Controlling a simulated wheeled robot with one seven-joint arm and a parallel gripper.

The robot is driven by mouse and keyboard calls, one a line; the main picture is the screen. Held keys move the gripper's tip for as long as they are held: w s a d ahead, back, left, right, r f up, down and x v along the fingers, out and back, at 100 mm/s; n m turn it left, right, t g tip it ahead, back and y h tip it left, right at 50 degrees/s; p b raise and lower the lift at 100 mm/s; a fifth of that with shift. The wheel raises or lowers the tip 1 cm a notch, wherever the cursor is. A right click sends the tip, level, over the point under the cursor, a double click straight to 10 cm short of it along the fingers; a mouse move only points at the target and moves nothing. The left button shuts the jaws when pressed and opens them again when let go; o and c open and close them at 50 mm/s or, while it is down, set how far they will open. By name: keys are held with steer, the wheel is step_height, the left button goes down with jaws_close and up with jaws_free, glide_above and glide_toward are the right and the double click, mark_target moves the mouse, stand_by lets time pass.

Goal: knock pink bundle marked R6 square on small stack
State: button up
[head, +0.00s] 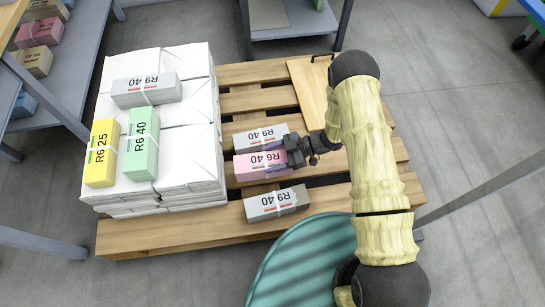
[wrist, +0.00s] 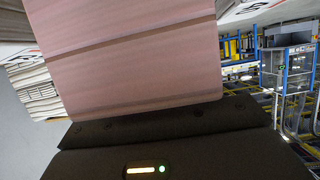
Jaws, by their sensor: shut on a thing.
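The pink bundle marked R6 40 (head: 257,168) is in the middle right of the pallet area, between two grey R9 40 bundles, one just behind it (head: 259,131) and one in front (head: 277,204). My gripper (head: 281,155) reaches in from the right and is shut on the pink bundle's right end. In the wrist view the pink bundle (wrist: 130,60) fills the upper middle, close against my gripper's dark body. I cannot tell whether the pink bundle rests on something or hangs just above it, or exactly how square it sits.
A tall stack of white bundles (head: 185,150) stands on the pallet's left (head: 170,235), topped by grey (head: 148,92), yellow (head: 101,150) and green (head: 143,145) bundles. Bare slats and a wooden board (head: 308,90) lie behind. Shelving (head: 85,60) stands at left, a table (head: 295,22) at the back.

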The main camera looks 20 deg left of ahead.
steer(key=shift+r+p, duration=0.65)
steer(key=shift+r, duration=0.35)
steer(key=shift+f, duration=0.15)
